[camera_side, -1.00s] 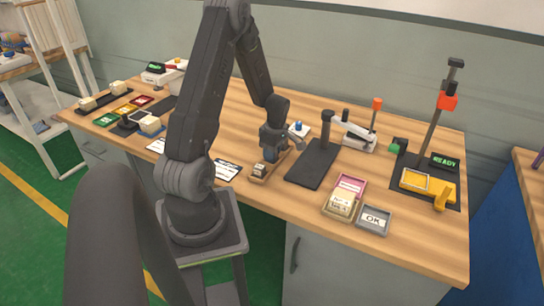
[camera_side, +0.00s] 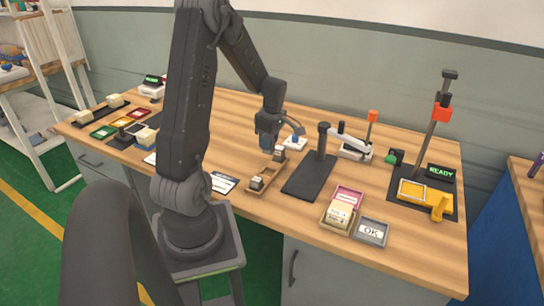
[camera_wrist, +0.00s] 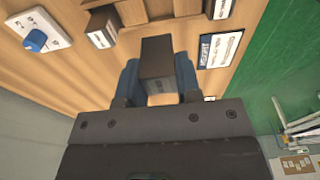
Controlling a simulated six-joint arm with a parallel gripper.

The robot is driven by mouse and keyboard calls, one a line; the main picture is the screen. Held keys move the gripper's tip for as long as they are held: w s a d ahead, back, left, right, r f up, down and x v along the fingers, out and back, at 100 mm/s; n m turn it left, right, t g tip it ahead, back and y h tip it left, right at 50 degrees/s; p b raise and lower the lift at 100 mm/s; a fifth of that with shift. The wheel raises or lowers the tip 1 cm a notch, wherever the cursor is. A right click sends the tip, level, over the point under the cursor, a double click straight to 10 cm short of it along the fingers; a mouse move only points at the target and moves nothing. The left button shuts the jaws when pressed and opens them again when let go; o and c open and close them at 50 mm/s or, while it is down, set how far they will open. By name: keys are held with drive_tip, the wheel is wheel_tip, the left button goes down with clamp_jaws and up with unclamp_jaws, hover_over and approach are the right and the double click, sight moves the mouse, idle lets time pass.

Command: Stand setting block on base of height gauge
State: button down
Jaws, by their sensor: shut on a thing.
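My gripper (camera_wrist: 157,85) is shut on a dark brown setting block (camera_wrist: 157,58), which sits between its blue fingers. In the side view my gripper (camera_side: 267,146) hangs beside the wooden block tray (camera_side: 267,172); the held block is hard to make out there. Two other blocks stand at the tray's ends, one near (camera_side: 256,183) and one far (camera_side: 279,154). Right of the tray is a dark flat base (camera_side: 311,176) with a post (camera_side: 323,140). At the far right a tall column with a red slider (camera_side: 441,112) rises from a dark base. I cannot tell which is the height gauge.
A white box with a blue knob (camera_side: 294,142) stands behind the tray. A white device with an orange top (camera_side: 355,150) stands behind the dark base. Pink and tan bins (camera_side: 348,195) and a grey OK tray (camera_side: 371,232) lie at front right. Cards (camera_side: 222,183) lie left.

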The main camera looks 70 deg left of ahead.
wheel_tip(320, 180, up, 3)
drive_tip(key=s+d, duration=0.1)
drive_tip(key=d, duration=0.2)
drive_tip(key=w+d+f, duration=0.2)
drive_tip(key=w, duration=0.1)
drive_tip(key=w+d+f, duration=0.2)
drive_tip(key=w+f, duration=0.1)
drive_tip(key=w+d+f, duration=0.2)
drive_tip(key=w, duration=0.1)
drive_tip(key=shift+w+f, duration=0.15)
drive_tip(key=shift+w, duration=0.25)
drive_tip(key=shift+f, duration=2)
drive_tip(key=shift+f, duration=0.2)
drive_tip(key=c, duration=0.8)
unclamp_jaws()
drive_tip(key=shift+r, duration=0.1)
